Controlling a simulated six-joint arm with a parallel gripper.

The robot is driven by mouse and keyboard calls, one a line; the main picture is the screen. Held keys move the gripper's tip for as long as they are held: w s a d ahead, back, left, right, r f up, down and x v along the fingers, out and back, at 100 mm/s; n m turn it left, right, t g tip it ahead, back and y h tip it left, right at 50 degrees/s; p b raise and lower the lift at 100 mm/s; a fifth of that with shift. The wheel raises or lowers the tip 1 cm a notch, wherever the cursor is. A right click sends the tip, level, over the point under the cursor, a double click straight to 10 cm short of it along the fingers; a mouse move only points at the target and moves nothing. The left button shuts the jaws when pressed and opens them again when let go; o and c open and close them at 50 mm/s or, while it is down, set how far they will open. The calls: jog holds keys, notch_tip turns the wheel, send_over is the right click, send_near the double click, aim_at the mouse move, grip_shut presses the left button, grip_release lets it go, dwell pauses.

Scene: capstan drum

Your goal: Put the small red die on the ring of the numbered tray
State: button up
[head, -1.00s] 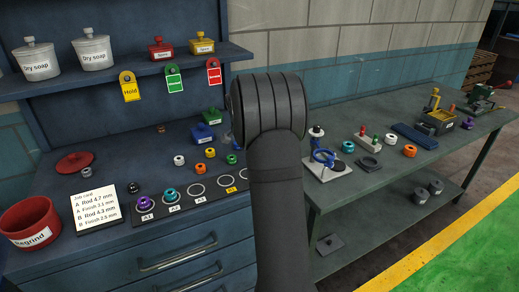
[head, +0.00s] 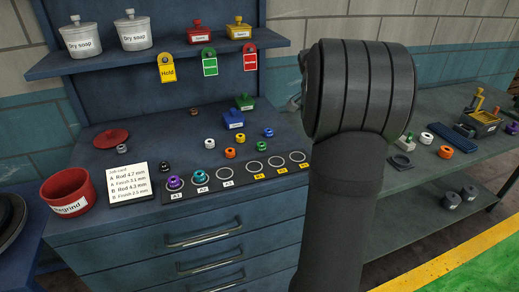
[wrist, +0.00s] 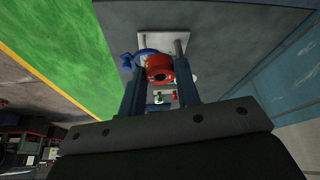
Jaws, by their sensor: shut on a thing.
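A small round red die (wrist: 158,70) with a dark hole shows in the wrist view. My gripper (wrist: 160,76) is shut on it, one finger on each side. The head view hides the gripper and the die behind my arm. The numbered tray (head: 241,178) is a dark strip along the front of the blue bench. A purple die (head: 175,183) sits at A1 and a teal die (head: 200,177) at A2. The A3 ring (head: 228,173) and the B rings to its right are empty.
Loose white (head: 210,143), orange (head: 230,153), yellow (head: 240,141) and blue (head: 268,132) dice lie behind the tray. A red Regrind bin (head: 67,190) stands left. A shelf (head: 150,62) overhangs the back. The wrist view shows a pale plate with a blue part (wrist: 128,60) beyond the die.

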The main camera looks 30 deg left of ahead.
jog(key=s+a+r+n+y, duration=0.1)
jog(key=s+a+n, duration=0.3)
jog(key=s+a, duration=0.4)
jog(key=n+y, duration=0.2)
jog(key=n, duration=0.2)
send_over(225, 172)
jog(key=s, duration=0.1)
jog(key=shift+t, duration=0.3)
jog(key=f, duration=0.6)
jog(key=shift+s+d+f, duration=0.2)
jog(key=shift+d+f, duration=0.15)
jog(key=shift+f, duration=0.05)
jog(key=shift+a+f, duration=0.15)
jog(key=shift+f, duration=1.95)
jog(key=shift+f, duration=0.1)
jog(key=o, duration=1.1)
jog(key=shift+c, duration=0.2)
